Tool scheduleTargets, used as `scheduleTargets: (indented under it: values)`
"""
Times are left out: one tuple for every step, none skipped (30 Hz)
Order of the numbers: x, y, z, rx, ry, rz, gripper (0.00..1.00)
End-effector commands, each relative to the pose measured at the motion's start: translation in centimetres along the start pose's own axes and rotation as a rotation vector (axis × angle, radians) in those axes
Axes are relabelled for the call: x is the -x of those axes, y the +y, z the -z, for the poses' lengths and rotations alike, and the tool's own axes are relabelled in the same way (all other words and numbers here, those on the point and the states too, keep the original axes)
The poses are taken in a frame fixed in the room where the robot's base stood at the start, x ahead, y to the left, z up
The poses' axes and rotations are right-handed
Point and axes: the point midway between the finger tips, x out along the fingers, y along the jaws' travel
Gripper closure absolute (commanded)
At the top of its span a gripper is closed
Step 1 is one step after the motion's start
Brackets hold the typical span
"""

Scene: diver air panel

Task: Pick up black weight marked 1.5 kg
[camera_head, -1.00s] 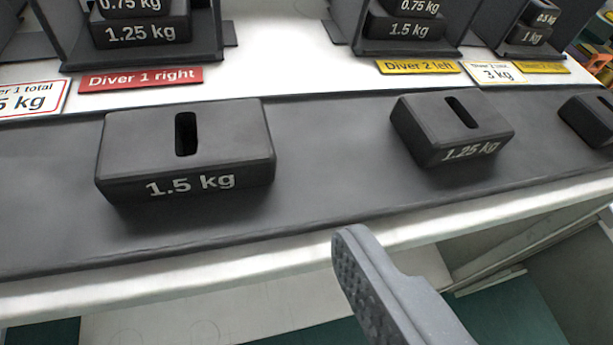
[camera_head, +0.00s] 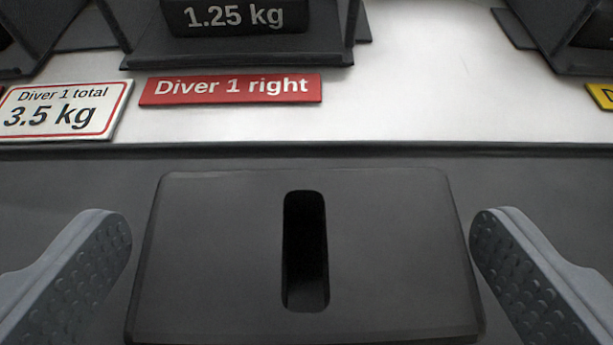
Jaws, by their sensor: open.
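A black block weight (camera_head: 390,255) with a dark slot in its top lies on the dark mat, filling the lower middle of the view. Its front face and marking are out of view now; in the earlier frame the weight at the left of the mat reads 1.5 kg. My gripper (camera_head: 301,235) is open, with one grey studded finger on the left of the weight and one on the right. Small gaps show between each finger and the weight's sides. The gripper holds nothing.
Behind the dark mat (camera_head: 60,180) is a white shelf. It bears a red "Diver 1 right" sign (camera_head: 231,88), a "Diver 1 total 3.5 kg" sign (camera_head: 62,110) and a dark holder (camera_head: 240,55) with a 1.25 kg weight (camera_head: 235,17). A yellow sign (camera_head: 602,95) shows at right.

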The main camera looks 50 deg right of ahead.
Motion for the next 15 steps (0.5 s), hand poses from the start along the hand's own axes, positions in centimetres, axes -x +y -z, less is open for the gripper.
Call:
scheduleTargets:
  values:
    - [-0.9, 0.1, -0.2, -0.001, -0.001, -0.001, 0.0]
    - [-1.3, 0.1, -0.3, 0.0, -0.002, -0.002, 0.0]
    - [-1.7, 0.1, -0.3, 0.001, -0.003, -0.001, 0.0]
    - [-2.0, 0.1, -0.3, 0.001, -0.003, -0.001, 0.0]
    - [-2.2, 0.1, -0.3, 0.001, -0.003, -0.001, 0.0]
    - [-2.3, 0.1, -0.2, 0.001, -0.003, -0.001, 0.0]
    - [-2.3, 0.1, -0.2, 0.001, -0.002, -0.001, 0.0]
    - [-2.3, 0.1, -0.2, 0.001, -0.002, -0.001, 0.0]
    - [-2.3, 0.1, -0.1, 0.001, -0.002, -0.001, 0.0]
    - [-2.3, 0.1, -0.1, 0.001, -0.002, -0.001, 0.0]
    - [-2.3, 0.1, -0.1, 0.001, -0.002, -0.001, 0.0]
    - [-2.3, 0.1, -0.1, 0.001, -0.002, -0.001, 0.0]
    - [-2.3, 0.1, -0.1, 0.001, -0.003, -0.001, 0.08]
    - [-2.3, 0.1, -0.1, 0.001, -0.002, -0.001, 0.17]
    - [-2.3, 0.1, -0.1, 0.001, -0.002, -0.001, 0.28]
